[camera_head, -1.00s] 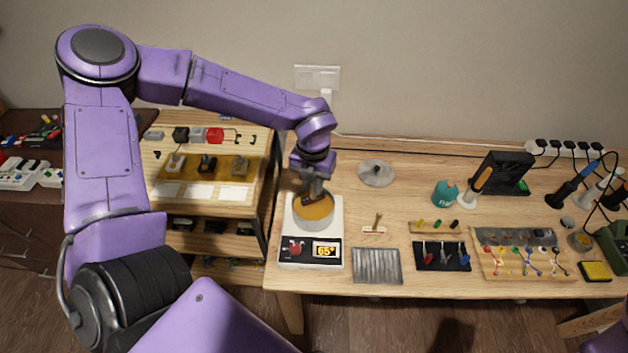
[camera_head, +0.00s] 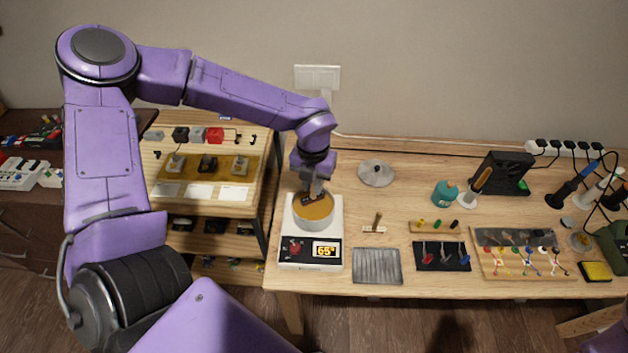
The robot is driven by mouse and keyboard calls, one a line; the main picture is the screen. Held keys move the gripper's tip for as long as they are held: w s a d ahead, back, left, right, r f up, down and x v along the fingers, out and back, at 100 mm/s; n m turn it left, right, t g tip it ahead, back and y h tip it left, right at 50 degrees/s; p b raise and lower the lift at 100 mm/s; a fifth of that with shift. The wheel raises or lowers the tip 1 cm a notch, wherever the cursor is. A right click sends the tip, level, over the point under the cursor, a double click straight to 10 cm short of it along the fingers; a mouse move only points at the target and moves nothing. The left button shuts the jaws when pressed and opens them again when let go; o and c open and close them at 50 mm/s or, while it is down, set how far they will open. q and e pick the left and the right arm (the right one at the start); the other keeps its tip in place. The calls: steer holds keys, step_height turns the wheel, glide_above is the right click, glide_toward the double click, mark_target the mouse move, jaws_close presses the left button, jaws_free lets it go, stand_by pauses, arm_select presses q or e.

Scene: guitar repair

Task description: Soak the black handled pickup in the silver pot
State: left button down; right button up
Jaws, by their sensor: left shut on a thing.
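The silver pot (camera_head: 313,222) stands on a white hot plate (camera_head: 330,267) and holds amber liquid (camera_head: 322,212). My left gripper (camera_head: 314,190) is directly above the pot and is shut on a small dark thing, which looks like the pickup (camera_head: 309,199). The pickup is inside the pot's rim, at the liquid's surface; how deep it sits I cannot tell. The fingers hide part of it. My right gripper is out of view.
The hot plate's display reads about 65. A round silver lid (camera_head: 376,173) lies right of the pot. A ridged grey plate (camera_head: 377,266) and a black tool tray (camera_head: 441,256) lie nearer the front edge. A shelf unit (camera_head: 200,204) stands at the left.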

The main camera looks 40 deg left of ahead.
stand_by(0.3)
arm_select(q)
step_height(320, 180, up, 4)
steer(key=p, duration=0.4)
steer(key=shift+r, duration=0.1)
stand_by(0.3)
